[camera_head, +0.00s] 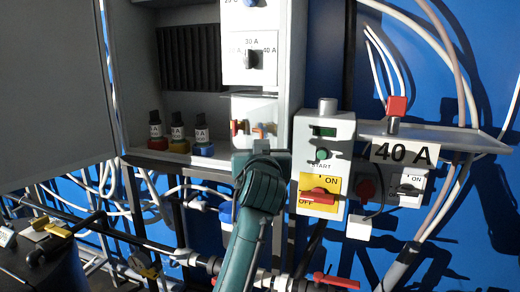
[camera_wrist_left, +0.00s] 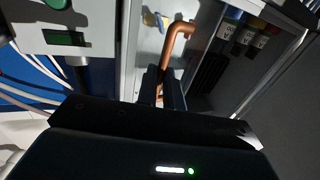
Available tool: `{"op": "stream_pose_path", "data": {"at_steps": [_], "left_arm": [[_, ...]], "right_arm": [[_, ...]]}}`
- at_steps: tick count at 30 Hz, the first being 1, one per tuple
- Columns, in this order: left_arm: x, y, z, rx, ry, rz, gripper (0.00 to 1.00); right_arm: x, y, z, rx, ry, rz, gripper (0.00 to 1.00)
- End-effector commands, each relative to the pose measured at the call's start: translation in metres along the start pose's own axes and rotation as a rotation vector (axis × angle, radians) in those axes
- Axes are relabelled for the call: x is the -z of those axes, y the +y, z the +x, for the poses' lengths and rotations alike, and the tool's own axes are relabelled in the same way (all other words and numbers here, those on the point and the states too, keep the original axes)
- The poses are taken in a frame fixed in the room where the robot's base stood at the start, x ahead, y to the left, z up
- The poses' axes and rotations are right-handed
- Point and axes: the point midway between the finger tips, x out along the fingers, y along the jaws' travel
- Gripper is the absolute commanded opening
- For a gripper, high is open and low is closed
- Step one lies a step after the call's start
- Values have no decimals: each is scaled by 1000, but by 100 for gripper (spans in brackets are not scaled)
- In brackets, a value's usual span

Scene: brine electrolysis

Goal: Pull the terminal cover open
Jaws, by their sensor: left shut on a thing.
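The terminal cover (camera_head: 254,104) is a clear panel below the 30 A dial in the cabinet, with small coloured parts showing behind it. It also shows in the left wrist view (camera_wrist_left: 149,45) as a pale, see-through panel. My left gripper (camera_head: 262,147) is at the cover's lower edge. In the left wrist view its fingers (camera_wrist_left: 160,84) are shut, and the gripped part is mostly hidden between them. My right gripper is not in view.
The cabinet door (camera_head: 55,90) hangs open at the left. A START and ON/OFF switch box (camera_head: 324,150) stands close on the right, beside a 40 A sign (camera_head: 404,153). Pipes and cables run below.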

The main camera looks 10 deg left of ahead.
Motion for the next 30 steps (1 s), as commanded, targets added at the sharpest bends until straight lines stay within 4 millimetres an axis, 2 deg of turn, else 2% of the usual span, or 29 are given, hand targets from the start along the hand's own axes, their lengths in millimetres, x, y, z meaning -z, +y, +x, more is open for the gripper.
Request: {"op": "stream_pose_path", "data": {"at_steps": [15, 16, 23, 30], "left_arm": [[2, 2, 1, -8, 8, 1, 0], [2, 2, 1, -8, 8, 1, 11], [0, 0, 1, -4, 3, 1, 30], [-2, -1, 2, 1, -3, 2, 31]], "right_arm": [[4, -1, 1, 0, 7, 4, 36], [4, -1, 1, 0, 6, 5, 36], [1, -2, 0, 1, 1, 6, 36], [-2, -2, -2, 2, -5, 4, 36]]}}
